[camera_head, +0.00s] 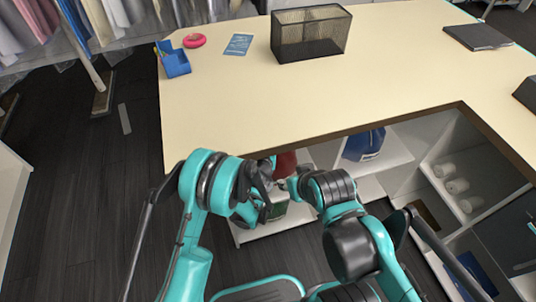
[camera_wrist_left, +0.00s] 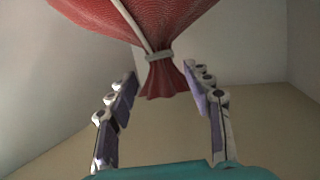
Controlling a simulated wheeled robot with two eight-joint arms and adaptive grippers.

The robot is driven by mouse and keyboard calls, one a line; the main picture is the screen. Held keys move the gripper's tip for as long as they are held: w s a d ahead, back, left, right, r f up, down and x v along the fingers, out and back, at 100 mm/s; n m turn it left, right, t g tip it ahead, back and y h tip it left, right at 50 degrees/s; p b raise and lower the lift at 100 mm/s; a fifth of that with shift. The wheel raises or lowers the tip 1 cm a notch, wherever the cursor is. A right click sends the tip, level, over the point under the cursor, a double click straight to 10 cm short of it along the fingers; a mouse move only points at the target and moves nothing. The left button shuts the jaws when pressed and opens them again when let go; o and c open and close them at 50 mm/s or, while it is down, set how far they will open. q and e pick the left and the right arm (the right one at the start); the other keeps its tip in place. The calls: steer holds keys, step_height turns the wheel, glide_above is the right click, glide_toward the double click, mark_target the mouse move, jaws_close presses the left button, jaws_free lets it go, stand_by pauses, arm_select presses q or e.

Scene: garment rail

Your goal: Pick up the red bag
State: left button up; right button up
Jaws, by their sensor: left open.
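The red bag (camera_head: 286,164) shows partly below the table's front edge, in the shelf unit. The arms and the tabletop hide much of it. In the left wrist view, the bag (camera_wrist_left: 150,18) fills the top. A pale cord ties its gathered neck. My left gripper (camera_wrist_left: 161,80) is open, with one finger on either side of the gathered end; contact cannot be told. In the head view, my left arm reaches in under the table edge toward the bag. My right arm (camera_head: 335,190) is folded close to the bag's right; its jaws cannot be made out.
The cream table (camera_head: 400,70) overhangs white shelves (camera_head: 385,155). A blue item (camera_head: 364,145) sits on a shelf right of the bag.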

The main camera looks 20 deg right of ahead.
arm_select(q)
steer(key=b+x, duration=0.2)
steer(key=x, duration=0.4)
steer(key=shift+a, duration=0.1)
steer(key=shift+w, duration=0.25)
steer(key=shift+r, duration=0.15)
jaws_close()
